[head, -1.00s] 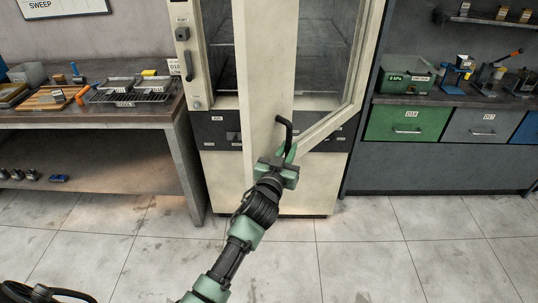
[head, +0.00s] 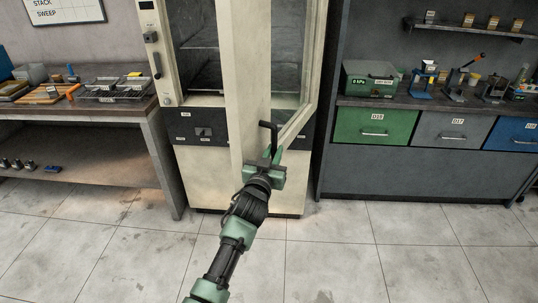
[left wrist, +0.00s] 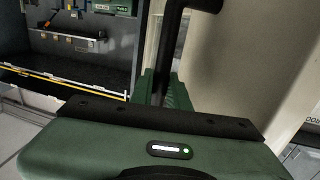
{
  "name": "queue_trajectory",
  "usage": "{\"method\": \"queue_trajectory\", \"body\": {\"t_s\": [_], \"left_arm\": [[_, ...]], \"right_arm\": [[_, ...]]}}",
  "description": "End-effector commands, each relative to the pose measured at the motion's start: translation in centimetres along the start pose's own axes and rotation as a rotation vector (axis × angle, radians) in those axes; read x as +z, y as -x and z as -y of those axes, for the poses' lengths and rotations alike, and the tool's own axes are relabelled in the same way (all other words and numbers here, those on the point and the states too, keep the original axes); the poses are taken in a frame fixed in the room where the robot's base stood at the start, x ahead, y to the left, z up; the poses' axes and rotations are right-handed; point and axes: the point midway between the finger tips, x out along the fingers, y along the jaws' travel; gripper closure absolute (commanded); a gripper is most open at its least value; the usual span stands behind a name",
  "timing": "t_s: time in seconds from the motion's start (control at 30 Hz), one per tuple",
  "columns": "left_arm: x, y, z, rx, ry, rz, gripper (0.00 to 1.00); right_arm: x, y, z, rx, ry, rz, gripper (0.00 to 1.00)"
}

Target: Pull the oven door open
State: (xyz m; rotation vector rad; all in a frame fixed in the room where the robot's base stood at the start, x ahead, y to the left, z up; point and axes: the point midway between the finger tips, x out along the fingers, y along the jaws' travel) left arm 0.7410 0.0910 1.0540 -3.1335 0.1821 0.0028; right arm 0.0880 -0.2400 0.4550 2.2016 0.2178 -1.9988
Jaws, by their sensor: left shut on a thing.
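The oven (head: 197,160) is a tall cream cabinet with a dark band and shelves inside. Its door (head: 230,90), a cream frame with a glass pane, stands ajar and swung out toward me. A black bar handle (head: 268,130) is on the door. My left gripper (head: 268,160) is shut on the lower part of this handle. In the left wrist view the black handle (left wrist: 172,45) runs down between the green fingers, with the cream door (left wrist: 235,60) beside it. My right gripper is not in view.
A workbench (head: 150,118) with trays and a wire rack stands left of the oven. A grey cabinet with green, grey and blue drawers (head: 375,127) stands to the right. The tiled floor (head: 340,250) in front is clear.

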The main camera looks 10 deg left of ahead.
Motion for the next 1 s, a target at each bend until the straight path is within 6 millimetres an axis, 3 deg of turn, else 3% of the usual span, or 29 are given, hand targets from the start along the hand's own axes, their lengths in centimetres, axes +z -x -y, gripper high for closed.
{"method": "queue_trajectory", "body": {"t_s": [0.03,0.4,0.43,0.5,0.83,1.0], "left_arm": [[-0.8,-0.2,-0.1,0.004,-0.001,-0.015,1.0],[-0.9,-0.2,-0.2,0.006,0.001,-0.018,1.0],[-0.9,-0.2,-0.2,0.005,0.001,-0.017,0.76],[-0.9,-0.2,-0.2,0.005,0.001,-0.016,0.62],[-0.3,0.0,-0.1,0.004,0.001,-0.007,0.62],[-0.1,1.6,-0.1,0.004,0.0,-0.006,0.62]], "right_arm": [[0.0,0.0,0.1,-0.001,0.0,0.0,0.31],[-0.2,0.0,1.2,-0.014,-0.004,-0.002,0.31],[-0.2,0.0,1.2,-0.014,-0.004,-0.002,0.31],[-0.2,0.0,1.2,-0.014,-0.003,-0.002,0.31],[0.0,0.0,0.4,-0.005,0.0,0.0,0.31],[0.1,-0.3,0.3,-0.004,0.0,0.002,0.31]]}}
